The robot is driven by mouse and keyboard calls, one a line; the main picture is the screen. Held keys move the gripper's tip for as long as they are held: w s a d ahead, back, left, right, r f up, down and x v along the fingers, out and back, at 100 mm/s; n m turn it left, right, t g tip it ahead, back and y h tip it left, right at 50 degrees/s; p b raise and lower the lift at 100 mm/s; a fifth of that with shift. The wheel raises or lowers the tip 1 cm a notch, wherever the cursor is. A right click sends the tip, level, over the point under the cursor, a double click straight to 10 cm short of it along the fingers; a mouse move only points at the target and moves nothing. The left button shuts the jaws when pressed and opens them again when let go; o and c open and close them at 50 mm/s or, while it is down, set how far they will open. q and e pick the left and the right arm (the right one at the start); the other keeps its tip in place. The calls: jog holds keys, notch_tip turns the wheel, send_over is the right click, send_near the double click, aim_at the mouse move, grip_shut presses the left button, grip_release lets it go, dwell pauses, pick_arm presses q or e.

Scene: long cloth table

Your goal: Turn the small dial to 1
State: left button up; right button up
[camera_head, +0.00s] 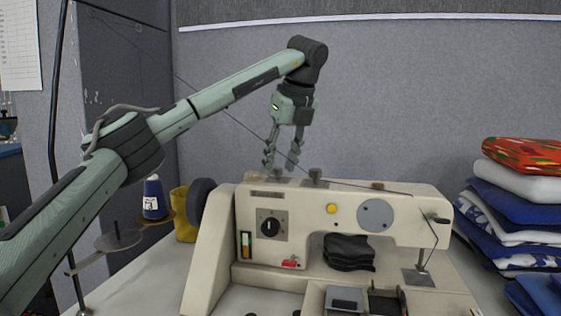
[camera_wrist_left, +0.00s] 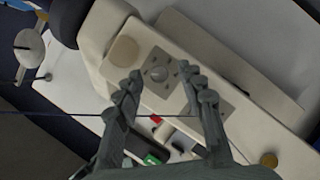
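A cream sewing machine (camera_head: 340,195) stands on the table, with a black dial (camera_head: 270,227) on its front face. Small knobs stand on its top, including a grey knob (camera_head: 315,177). My left gripper (camera_head: 280,164) points down just above the top, left of that knob. It is open, with its fingers apart. In the left wrist view, a small round dial (camera_wrist_left: 157,73) on a grey marked plate shows between the open fingertips (camera_wrist_left: 160,76). I cannot read its marks or tell whether the fingers touch it. My right gripper is out of view.
A pale round knob (camera_wrist_left: 125,50) lies beside the plate. A thread runs past the gripper. A blue thread spool (camera_head: 153,198) and yellow cup (camera_head: 183,214) stand left of the machine. Folded cloths (camera_head: 525,205) are stacked at right.

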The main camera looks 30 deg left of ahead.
pick_arm(q)
jog(key=v, duration=1.2)
dwell(0.3)
